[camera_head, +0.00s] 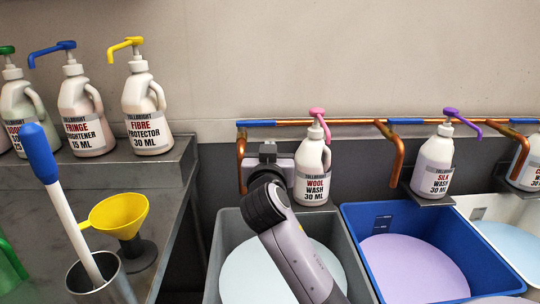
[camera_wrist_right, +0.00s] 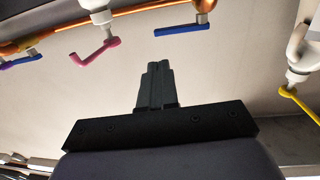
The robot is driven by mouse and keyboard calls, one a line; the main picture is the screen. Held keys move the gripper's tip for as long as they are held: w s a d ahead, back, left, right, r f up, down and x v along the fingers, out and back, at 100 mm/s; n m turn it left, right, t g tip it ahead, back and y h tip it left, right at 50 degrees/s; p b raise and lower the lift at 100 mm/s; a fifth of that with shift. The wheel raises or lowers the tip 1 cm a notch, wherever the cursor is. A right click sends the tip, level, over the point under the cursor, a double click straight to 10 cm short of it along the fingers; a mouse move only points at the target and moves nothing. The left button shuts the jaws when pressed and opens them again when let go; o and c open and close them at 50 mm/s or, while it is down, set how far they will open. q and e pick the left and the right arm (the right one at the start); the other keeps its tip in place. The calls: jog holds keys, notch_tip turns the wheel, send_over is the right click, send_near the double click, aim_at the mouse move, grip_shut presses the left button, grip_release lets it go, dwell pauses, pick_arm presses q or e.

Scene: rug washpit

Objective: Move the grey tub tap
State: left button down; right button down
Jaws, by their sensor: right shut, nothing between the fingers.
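The grey tub (camera_head: 228,240) stands at the centre bottom of the head view. Its tap has a copper spout (camera_head: 241,160) hanging over the tub's back left and a blue lever (camera_head: 256,123) at its top, pointing right along the wall. The blue lever also shows at the top of the right wrist view (camera_wrist_right: 183,29). My right gripper (camera_head: 268,150) is behind the tub's back edge, below the lever. Its fingers (camera_wrist_right: 158,68) are together and empty, apart from the lever. My left gripper is out of view.
The wool wash bottle (camera_head: 312,170) with a pink pump stands close right of my gripper. A blue tub (camera_head: 358,225) and silk wash bottle (camera_head: 434,160) are further right. A metal counter (camera_head: 60,210) with bottles, a yellow funnel (camera_head: 120,212) and a cup is at left.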

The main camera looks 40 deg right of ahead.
jog(key=shift+s+a, duration=0.2)
jog(key=shift+s, duration=0.15)
jog(key=s+a+f+n+y+p, duration=0.1)
jog(key=s+a+f+n+y, duration=0.15)
jog(key=f, duration=0.45)
jog(key=s+a+f+n+g+y, duration=0.1)
jog(key=a+f+n+y, duration=0.15)
jog(key=f, duration=0.45)
jog(key=s+a+f+n+y+p, duration=0.1)
jog(key=s+a+f+n+y, duration=0.15)
jog(key=f, duration=0.45)
jog(key=s+a+f+n+g+y, duration=0.1)
jog(key=s+a+f+y, duration=0.1)
jog(key=s+f, duration=0.5)
jog(key=s+a+f+n+g+y, duration=0.1)
jog(key=s+a+f+g+y, duration=0.1)
jog(key=s+f, duration=0.5)
jog(key=s+a+y+p, duration=0.1)
jog(key=s+a, duration=0.1)
jog(key=s, duration=0.2)
jog(key=shift+s, duration=0.25)
jog(key=shift+d, duration=0.1)
